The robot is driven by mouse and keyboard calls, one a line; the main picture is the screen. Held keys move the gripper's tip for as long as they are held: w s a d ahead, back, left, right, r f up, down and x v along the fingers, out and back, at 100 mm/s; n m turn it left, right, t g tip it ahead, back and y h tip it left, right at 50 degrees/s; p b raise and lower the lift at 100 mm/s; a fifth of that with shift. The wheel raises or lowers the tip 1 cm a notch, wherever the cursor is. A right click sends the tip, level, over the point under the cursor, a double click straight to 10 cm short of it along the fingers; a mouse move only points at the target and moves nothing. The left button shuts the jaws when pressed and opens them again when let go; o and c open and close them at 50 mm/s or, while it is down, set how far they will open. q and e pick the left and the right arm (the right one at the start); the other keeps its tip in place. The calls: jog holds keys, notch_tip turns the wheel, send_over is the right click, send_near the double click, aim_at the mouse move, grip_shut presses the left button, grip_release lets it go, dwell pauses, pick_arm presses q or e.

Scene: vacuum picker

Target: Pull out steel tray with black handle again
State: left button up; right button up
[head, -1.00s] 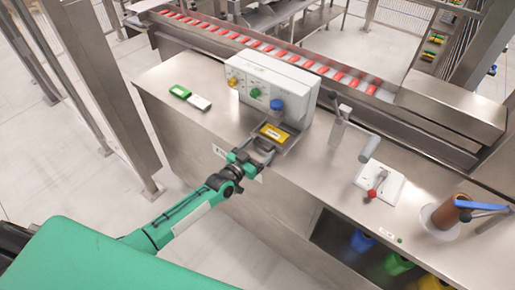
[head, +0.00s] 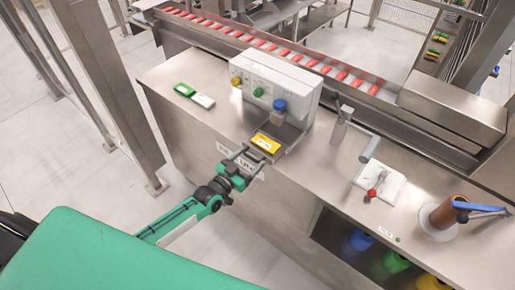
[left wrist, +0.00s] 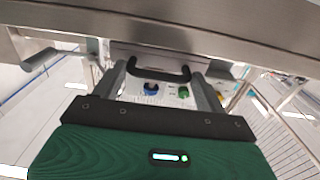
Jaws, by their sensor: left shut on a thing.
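The steel tray (head: 290,139) sticks out from under the white machine (head: 277,84), over the front edge of the steel counter. In the head view the fingers mostly hide the handle. My right gripper is not in view.
A green and a white block (head: 194,95) lie on the counter left of the machine. To the right stand a crank post (head: 345,125), a red-knobbed lever (head: 376,186) and a brown roll (head: 450,211). The floor before the counter is clear.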

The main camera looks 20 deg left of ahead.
pick_arm(q)
jog(key=v, duration=0.4)
jog(key=shift+s+a+p, duration=0.1)
jog(key=shift+a+p, duration=0.05)
jog(key=shift+p, duration=0.2)
jog(key=o, duration=1.1)
jog(key=shift+s, duration=0.1)
jog(key=shift+b+v, duration=1.9)
jog(key=shift+v, duration=4.95)
